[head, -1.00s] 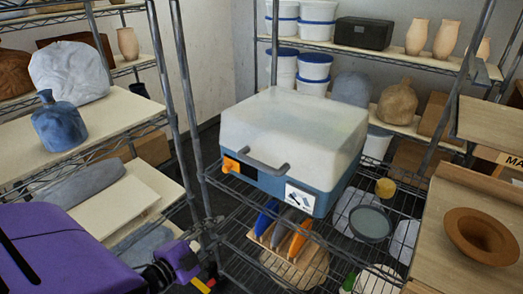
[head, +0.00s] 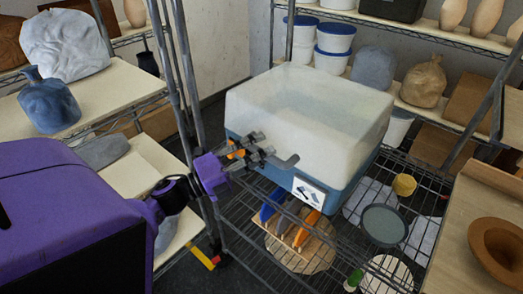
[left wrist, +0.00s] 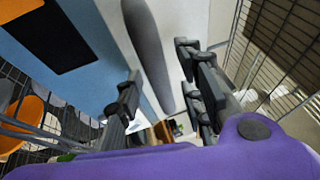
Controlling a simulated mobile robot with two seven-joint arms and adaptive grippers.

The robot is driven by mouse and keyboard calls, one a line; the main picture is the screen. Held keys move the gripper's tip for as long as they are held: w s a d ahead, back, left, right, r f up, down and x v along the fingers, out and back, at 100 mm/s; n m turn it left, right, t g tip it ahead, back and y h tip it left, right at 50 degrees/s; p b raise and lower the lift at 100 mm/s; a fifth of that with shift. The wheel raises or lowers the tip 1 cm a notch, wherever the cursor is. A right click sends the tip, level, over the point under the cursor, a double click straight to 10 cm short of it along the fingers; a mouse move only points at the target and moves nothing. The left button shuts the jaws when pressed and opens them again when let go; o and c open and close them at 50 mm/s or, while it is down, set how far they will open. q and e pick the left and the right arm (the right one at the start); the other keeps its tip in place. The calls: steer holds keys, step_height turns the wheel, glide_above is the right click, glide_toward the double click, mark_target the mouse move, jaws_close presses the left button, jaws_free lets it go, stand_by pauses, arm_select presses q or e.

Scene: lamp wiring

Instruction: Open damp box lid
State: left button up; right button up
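The damp box has a blue base (head: 342,194) and a frosted whitish lid (head: 310,110). It stands on the wire shelf, and its lid looks shut. A grey bar handle (head: 287,161) sticks out at the lid's front, with an orange piece (head: 235,150) left of it. My left gripper (head: 262,151) is at the handle's left part and hides some of it. In the left wrist view, the fingers of my left gripper (left wrist: 160,98) are apart, with the grey handle (left wrist: 148,45) running between them. I cannot tell whether they touch it. My right gripper is not in view.
Below the box, a wooden rack (head: 285,240) holds blue and orange tools. A wire shelf post (head: 185,75) stands close to the left arm. A brown bowl (head: 497,248) sits on the wooden surface at right. White tubs (head: 334,36) stand behind.

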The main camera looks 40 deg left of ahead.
arm_select(q)
steer(key=shift+w+d+r, duration=0.1)
steer(key=shift+w+d, duration=0.1)
steer(key=shift+w, duration=0.1)
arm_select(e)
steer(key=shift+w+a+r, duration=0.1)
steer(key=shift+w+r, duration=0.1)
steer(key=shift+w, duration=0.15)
arm_select(q)
jaws_close()
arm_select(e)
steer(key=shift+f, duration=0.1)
arm_select(q)
steer(key=shift+a, duration=0.1)
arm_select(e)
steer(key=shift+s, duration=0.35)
